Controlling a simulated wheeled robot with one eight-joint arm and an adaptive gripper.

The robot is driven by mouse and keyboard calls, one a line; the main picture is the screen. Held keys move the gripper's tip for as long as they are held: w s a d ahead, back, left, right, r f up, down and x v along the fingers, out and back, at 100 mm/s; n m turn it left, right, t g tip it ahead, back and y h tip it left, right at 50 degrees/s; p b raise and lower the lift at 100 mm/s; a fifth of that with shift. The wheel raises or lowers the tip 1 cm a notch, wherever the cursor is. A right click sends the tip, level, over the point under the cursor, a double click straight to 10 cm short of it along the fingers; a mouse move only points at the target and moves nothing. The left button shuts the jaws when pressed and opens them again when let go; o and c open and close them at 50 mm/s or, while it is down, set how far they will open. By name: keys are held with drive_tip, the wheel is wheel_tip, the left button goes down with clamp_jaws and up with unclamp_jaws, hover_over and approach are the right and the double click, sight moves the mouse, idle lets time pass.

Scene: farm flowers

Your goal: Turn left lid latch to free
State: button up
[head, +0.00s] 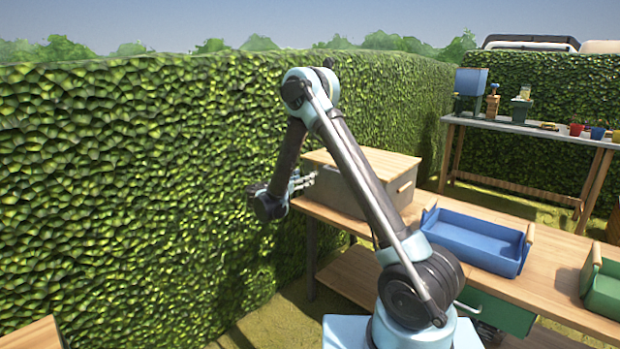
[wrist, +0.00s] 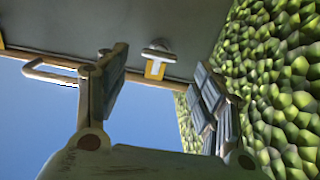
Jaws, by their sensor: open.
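A grey box (head: 343,190) with a wooden lid (head: 392,163) stands at the far left end of the wooden bench. In the wrist view the box's grey wall (wrist: 110,20) fills the top. A metal latch knob (wrist: 157,52) with a yellow plate (wrist: 155,70) sits on that wall. My gripper (head: 302,181) is beside the box's left side. In the wrist view my gripper (wrist: 160,88) is open and empty, its fingers on either side of the latch in the picture. I see no contact with the latch. The latch is not distinguishable in the head view.
A bar handle (wrist: 48,72) is left of the fingers in the wrist view. A tall hedge (head: 150,180) stands close behind my gripper. A blue tray (head: 475,242) and a green tray (head: 604,288) are on the bench (head: 545,285). A second table (head: 545,130) with pots is farther back.

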drive_tip(key=x, duration=0.5)
drive_tip(key=shift+w+d, duration=0.1)
drive_tip(key=c, duration=1.1)
